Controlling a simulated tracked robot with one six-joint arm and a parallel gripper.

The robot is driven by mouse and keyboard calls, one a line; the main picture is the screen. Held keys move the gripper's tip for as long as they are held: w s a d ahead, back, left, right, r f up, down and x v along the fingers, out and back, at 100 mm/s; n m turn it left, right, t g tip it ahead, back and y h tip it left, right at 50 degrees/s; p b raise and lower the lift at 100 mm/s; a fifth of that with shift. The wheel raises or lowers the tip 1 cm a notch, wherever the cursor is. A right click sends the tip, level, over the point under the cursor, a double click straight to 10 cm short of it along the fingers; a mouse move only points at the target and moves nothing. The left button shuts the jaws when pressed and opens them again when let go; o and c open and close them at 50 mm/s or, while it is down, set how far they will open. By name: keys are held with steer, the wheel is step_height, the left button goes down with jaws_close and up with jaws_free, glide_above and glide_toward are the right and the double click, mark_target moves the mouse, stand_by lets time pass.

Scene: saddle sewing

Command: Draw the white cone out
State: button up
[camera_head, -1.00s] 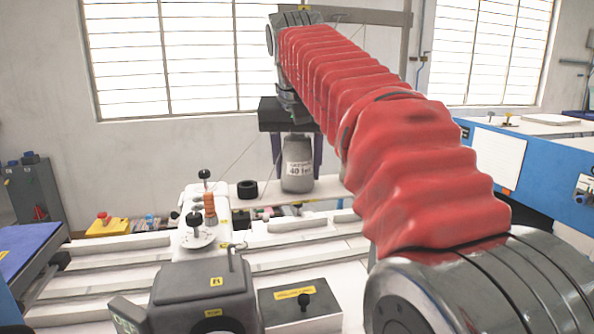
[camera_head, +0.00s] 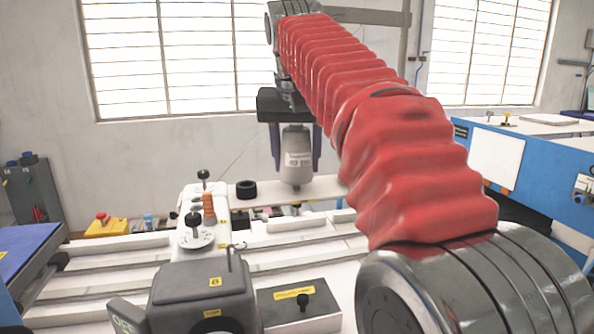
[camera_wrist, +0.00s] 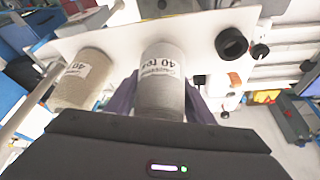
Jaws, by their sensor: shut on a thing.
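The white cone (camera_head: 297,146), a greyish-white spool with a printed label, is upright between the two purple fingers of my gripper (camera_head: 297,165). The gripper is shut on it. In the head view the cone's lower end is clear of the white shelf, with a small dark piece (camera_head: 296,208) beneath it. In the wrist view the cone (camera_wrist: 163,78) stands between the fingers of my gripper (camera_wrist: 158,95), its label reading 40 tex. The dark gripper body hides its near end.
A beige cone (camera_wrist: 82,82) stands beside it on the white shelf (camera_wrist: 118,42). A black ring (camera_head: 246,189) lies on the shelf to the left. The white sewing machine (camera_head: 192,234) with an orange spool (camera_head: 209,207) stands in front. My red arm hides the shelf's right side.

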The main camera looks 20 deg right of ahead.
mark_target(297, 129)
steer(key=shift+r, duration=2.15)
steer(key=shift+r, duration=0.3)
steer(key=shift+r, duration=0.45)
steer(key=shift+r, duration=0.6)
steer(key=shift+s, duration=0.1)
